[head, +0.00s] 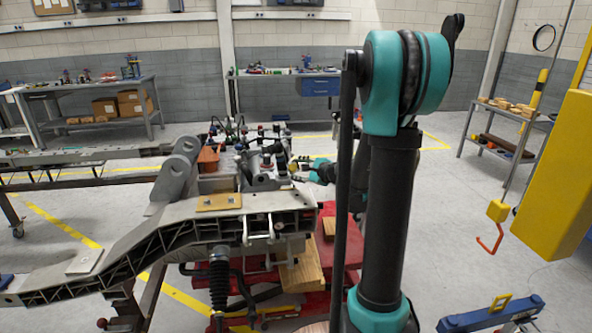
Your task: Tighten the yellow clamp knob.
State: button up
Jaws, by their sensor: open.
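A small yellow spot, which looks like the yellow clamp knob (293,168), shows at the right side of the cluttered grey chassis fixture (215,186). My gripper (301,168) is just right of it, small and dark at the end of a teal wrist link. It reaches in from the right, behind my large upright arm link. Its jaws are open. At this size I cannot tell whether a finger touches the knob or stands around it. Part of my forearm is hidden behind the upright link.
A grey ribbed chassis beam (190,215) runs across the front left, with a coil-over damper (219,278) below it. A red stand (330,245) is under the fixture. A yellow hoist post (560,180) and an orange hook (490,240) are at the right.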

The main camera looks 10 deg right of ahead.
jog(key=v, duration=1)
jog(key=shift+s+d, duration=0.25)
jog(key=s+a+f+n+g, duration=0.2)
jog(key=s+a+f+n, duration=0.1)
jog(key=shift+s+a, duration=0.25)
jog(key=shift+s, duration=0.05)
jog(key=s+f+n+g+h, duration=0.3)
jog(key=s+f+n, duration=0.4)
jog(key=s, duration=0.4)
jog(key=s+d+f+n+g+h, duration=0.1)
jog(key=s+f+n+g+h, duration=0.2)
jog(key=s+f+n, duration=0.3)
jog(key=s+n+h, duration=0.1)
jog(key=s+n, duration=0.2)
jog(key=s, duration=0.1)
jog(key=shift+s+f+n, duration=0.4)
jog(key=shift+d, duration=0.1)
